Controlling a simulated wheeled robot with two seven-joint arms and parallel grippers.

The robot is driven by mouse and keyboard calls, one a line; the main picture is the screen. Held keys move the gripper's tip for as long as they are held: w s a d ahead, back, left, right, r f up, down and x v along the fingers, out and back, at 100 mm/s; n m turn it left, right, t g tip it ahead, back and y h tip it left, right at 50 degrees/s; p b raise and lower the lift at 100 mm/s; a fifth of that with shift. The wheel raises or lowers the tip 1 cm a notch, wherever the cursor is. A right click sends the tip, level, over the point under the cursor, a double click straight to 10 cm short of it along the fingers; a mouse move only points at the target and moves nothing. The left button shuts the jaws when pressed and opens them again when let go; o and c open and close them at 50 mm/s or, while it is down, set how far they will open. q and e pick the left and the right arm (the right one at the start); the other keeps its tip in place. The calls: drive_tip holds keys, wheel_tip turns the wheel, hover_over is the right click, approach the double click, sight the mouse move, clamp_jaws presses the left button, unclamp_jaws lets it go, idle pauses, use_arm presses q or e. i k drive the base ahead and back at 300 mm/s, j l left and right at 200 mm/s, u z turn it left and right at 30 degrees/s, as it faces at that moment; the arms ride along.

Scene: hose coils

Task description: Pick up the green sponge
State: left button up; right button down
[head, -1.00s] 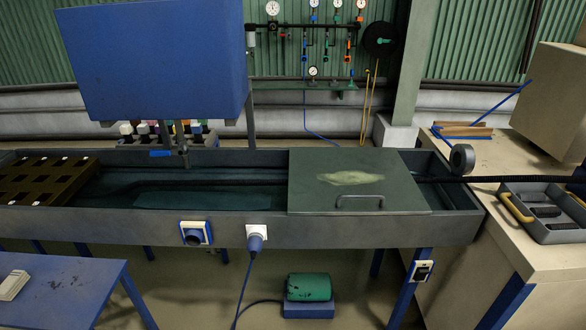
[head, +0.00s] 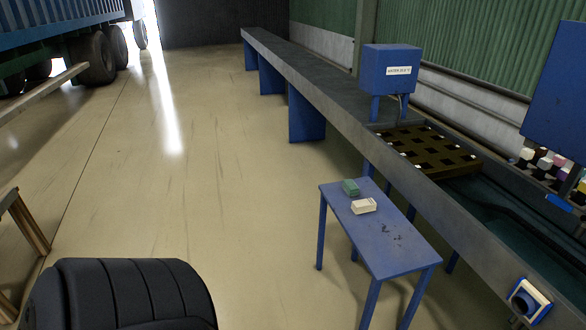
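A small green sponge (head: 350,187) lies near the far left end of a blue side table (head: 385,250) in the head view. A whitish block (head: 363,206) lies just beside it, nearer to me. Neither gripper shows in the head view, and nothing is seen touching the sponge.
A long grey trough bench (head: 440,190) runs along the right, with a dark slotted rack (head: 430,150) and a blue box (head: 391,72) on it. Open floor (head: 220,200) lies left of the table. A truck (head: 70,40) stands far left.

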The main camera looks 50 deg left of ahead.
sight(350, 188)
drive_tip(key=u, duration=1.2)
drive_tip(key=z, duration=0.4)
drive_tip(key=i+j+z, duration=0.2)
drive_tip(key=j, duration=0.15)
drive_tip(key=i+j+z, duration=0.2)
drive_tip(key=j, duration=0.15)
drive_tip(key=i+j+z, duration=0.1)
drive_tip(key=j+z, duration=0.15)
drive_tip(key=i+j+z, duration=0.2)
drive_tip(key=j, duration=0.3)
drive_tip(key=i+j, duration=0.15)
drive_tip(key=j, duration=0.6)
drive_tip(key=i+j+z, duration=0.1)
drive_tip(key=j, duration=0.6)
drive_tip(key=i+j, duration=0.15)
drive_tip(key=j, duration=0.6)
drive_tip(key=i+j+z, duration=0.1)
drive_tip(key=j, duration=0.65)
drive_tip(key=i+j, duration=0.1)
drive_tip(key=j, duration=0.65)
